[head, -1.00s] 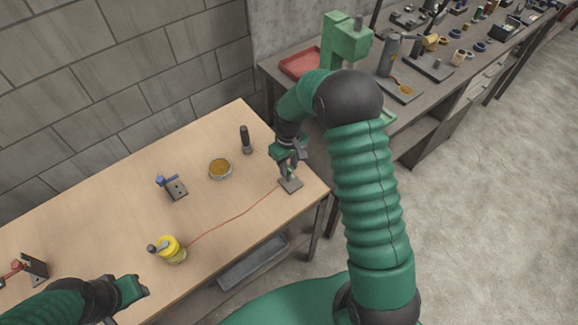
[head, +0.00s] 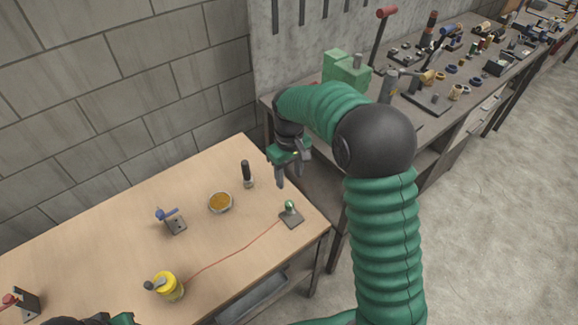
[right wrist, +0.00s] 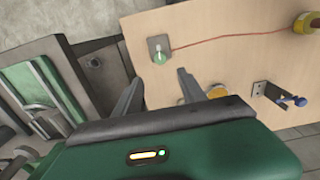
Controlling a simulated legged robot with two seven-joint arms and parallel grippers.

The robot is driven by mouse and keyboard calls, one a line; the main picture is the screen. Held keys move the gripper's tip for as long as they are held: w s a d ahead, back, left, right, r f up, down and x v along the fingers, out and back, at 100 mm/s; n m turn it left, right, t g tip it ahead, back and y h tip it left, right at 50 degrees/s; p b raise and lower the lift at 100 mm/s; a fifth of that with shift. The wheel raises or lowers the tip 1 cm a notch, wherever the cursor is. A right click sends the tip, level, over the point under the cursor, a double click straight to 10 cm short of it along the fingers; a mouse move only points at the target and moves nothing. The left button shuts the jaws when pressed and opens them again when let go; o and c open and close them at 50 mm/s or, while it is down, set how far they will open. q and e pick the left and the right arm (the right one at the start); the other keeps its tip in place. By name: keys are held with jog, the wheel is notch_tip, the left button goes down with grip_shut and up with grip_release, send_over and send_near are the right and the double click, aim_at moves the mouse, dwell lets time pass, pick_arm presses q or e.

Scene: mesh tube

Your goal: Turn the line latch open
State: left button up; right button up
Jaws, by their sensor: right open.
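The line latch appears to be the small grey plate (head: 291,219) with a green knob (head: 290,205) near the table's right corner. A thin red line (head: 235,251) runs to it from a yellow spool (head: 167,286). My right gripper (head: 288,178) is open and empty, above and behind the knob, apart from it. In the right wrist view the green knob (right wrist: 158,58) lies beyond the gap between the open fingers (right wrist: 158,85). My left gripper (head: 121,318) barely shows at the bottom edge, and its fingers are cut off.
A black-handled post (head: 246,174), an amber-filled dish (head: 220,203) and a blue-handled bracket (head: 173,222) stand on the wooden table (head: 120,215). A red-handled bracket (head: 24,302) is at far left. A cluttered grey bench (head: 440,110) stands at right.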

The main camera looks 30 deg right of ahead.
notch_tip(320, 180, up, 4)
dwell(0.5)
jog(key=s+a+f+t, duration=0.1)
jog(key=s+a+f, duration=0.1)
jog(key=s, duration=0.3)
jog(key=s+a+f, duration=0.3)
jog(key=s+a, duration=0.2)
jog(key=s+a+f+m+t, duration=0.1)
jog(key=s+a+f, duration=0.1)
jog(key=s+a, duration=0.2)
jog(key=shift+s+f+t, duration=0.25)
jog(key=shift+s+t, duration=0.05)
jog(key=shift+s, duration=0.45)
